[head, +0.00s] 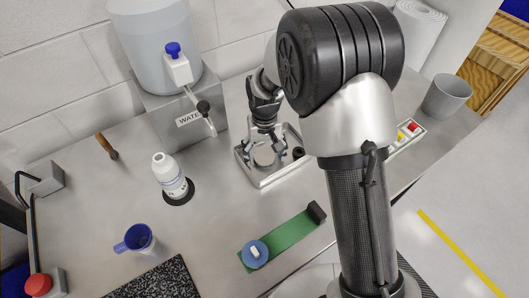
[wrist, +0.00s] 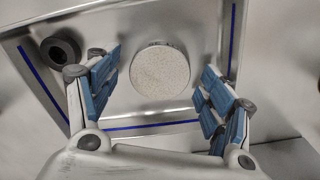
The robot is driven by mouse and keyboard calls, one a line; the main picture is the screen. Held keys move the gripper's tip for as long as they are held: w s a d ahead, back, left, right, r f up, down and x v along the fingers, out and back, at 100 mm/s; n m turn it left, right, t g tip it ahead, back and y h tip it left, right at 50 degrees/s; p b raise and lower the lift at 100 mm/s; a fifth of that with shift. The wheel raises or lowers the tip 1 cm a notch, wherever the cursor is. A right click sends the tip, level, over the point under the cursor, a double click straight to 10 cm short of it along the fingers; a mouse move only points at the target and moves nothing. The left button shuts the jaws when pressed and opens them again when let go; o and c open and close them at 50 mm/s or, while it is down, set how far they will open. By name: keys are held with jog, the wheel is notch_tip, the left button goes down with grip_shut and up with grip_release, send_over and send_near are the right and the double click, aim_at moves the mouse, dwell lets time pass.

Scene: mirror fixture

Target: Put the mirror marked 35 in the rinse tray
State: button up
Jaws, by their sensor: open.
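A shallow metal tray (head: 262,184) with blue lines along its inner edges lies below my gripper; it fills much of the wrist view (wrist: 180,133). A round, pale, speckled disc (wrist: 160,75) with a metal rim lies in the tray; it also shows in the head view (head: 264,156). I cannot tell if it is a mirror, and I see no number 35 on anything. My gripper (head: 265,150) is open and empty above the tray. Its blue-padded fingers (wrist: 158,92) stand apart on either side of the disc, which lies slightly beyond them in the wrist view.
A dark ring (wrist: 61,50) sits at the tray's corner. A water tank (head: 155,50), a white bottle (head: 170,175), a blue mug (head: 137,239) and a green strip (head: 285,237) bearing a blue round piece (head: 255,253) share the bench. Bare bench lies between bottle and strip.

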notch_tip(320, 180, up, 12)
jog(key=r+p, duration=0.1)
jog(key=p, duration=0.3)
notch_tip(320, 180, up, 8)
jog(key=t, duration=0.1)
send_over(265, 156)
jog(key=s+d, duration=0.4)
jog(key=d, duration=0.1)
jog(key=s+d+r+t, duration=0.1)
jog(key=s+d+r, duration=0.1)
jog(key=s, duration=0.5)
jog(key=s+d+r+m+t, duration=0.1)
jog(key=s+d+r, duration=0.1)
jog(key=s+d, duration=0.2)
jog(key=s+d+r+m+t, duration=0.1)
jog(key=s+d+r, duration=0.2)
jog(key=s, duration=0.7)
jog(key=shift+s+d+t, duration=0.3)
jog(key=shift+s+d, duration=0.05)
jog(key=shift+d, duration=0.2)
